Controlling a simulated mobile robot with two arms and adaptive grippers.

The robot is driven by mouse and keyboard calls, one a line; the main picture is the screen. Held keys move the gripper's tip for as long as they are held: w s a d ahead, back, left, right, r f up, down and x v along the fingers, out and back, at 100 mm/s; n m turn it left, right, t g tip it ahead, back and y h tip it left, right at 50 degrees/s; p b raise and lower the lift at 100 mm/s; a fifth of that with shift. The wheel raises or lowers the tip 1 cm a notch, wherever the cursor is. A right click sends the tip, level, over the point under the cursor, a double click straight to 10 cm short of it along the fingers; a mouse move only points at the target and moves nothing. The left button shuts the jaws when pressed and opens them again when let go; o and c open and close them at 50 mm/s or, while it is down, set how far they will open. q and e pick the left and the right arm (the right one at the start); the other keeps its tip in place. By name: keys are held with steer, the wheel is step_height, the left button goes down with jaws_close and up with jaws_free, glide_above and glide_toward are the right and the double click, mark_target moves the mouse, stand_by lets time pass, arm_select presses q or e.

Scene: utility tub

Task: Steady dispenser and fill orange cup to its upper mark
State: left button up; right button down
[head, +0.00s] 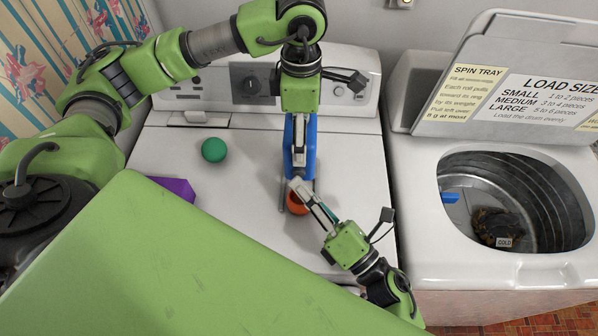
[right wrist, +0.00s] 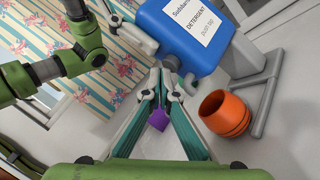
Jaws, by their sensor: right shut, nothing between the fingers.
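A blue detergent dispenser (head: 311,150) stands on the white machine top; its label and dark tap show in the right wrist view (right wrist: 183,35). The orange cup (head: 298,205) sits by the dispenser's front. In the right wrist view the cup (right wrist: 225,114) has dark bands, and its contents cannot be made out. My right gripper (head: 299,186) is shut and empty, its tips by the tap and above the cup in the head view. It also shows in the right wrist view (right wrist: 165,77). My left gripper (head: 299,154) is over the dispenser; its grip is unclear.
A green ball (head: 214,150) and a purple object (head: 178,188) lie left on the machine top (head: 165,150). A grey stand (right wrist: 262,95) is beside the cup. At right, an open washer (head: 415,190) holds a dark bundle (head: 497,226) and a blue item (head: 450,197).

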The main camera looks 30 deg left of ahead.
steer(key=shift+w+a, duration=0.25)
steer(key=shift+w, duration=0.35)
stand_by(1.6)
steer(key=shift+s, duration=0.15)
stand_by(0.4)
steer(key=shift+s+d, duration=0.45)
steer(key=shift+s, duration=0.35)
steer(key=shift+s+d, duration=0.35)
steer(key=shift+s, duration=0.4)
steer(key=shift+s+d, duration=0.4)
steer(key=shift+s, duration=0.4)
steer(key=shift+s+d, duration=0.35)
steer(key=shift+s, duration=0.4)
arm_select(q)
steer(key=o, duration=2)
steer(key=shift+o, duration=0.2)
